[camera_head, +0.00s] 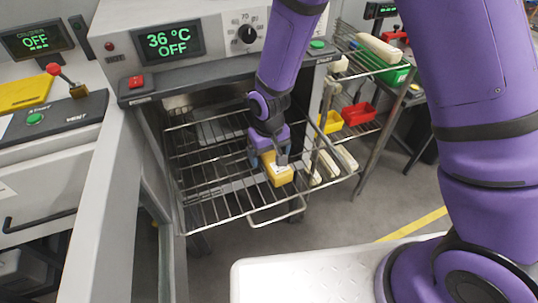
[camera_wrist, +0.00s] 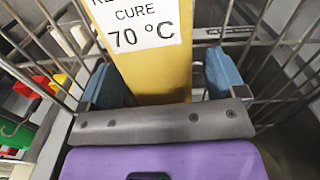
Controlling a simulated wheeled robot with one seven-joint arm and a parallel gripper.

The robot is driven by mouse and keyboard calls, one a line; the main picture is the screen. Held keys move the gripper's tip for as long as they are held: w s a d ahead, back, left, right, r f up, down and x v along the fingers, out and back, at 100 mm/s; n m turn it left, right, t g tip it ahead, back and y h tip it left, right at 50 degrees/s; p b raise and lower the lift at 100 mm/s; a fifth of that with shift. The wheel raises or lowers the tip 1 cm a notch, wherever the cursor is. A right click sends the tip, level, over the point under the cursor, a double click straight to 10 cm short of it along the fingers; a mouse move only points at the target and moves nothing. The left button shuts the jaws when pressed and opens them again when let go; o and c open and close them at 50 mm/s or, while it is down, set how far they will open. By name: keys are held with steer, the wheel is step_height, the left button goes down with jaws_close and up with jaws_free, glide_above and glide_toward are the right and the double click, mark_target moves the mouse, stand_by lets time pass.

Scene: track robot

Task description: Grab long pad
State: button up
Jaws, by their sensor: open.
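A yellow block (camera_head: 278,174) with a white label lies on the pulled-out wire rack (camera_head: 205,212) of the oven. In the wrist view the yellow block (camera_wrist: 160,75) looks long, and its label reads "CURE 70 °C". My gripper (camera_head: 268,158) is over the rack at the block. In the wrist view the two blue fingers of my gripper (camera_wrist: 161,78) stand apart, one on each side of the block. Gaps show between the fingers and the block. The block's far end is outside the wrist view, and its near end is hidden behind the gripper's grey plate.
The oven (camera_head: 185,55) reads 36 °C and OFF. A shelf rack at right holds cream pads (camera_head: 378,48), a green bin (camera_head: 394,76), a red bin (camera_head: 358,114) and a yellow bin (camera_head: 331,122). A white platform (camera_head: 300,275) is in front. Floor between is clear.

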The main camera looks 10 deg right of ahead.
steer(key=shift+c, duration=0.2)
steer(key=c, duration=1)
steer(key=shift+r, duration=0.15)
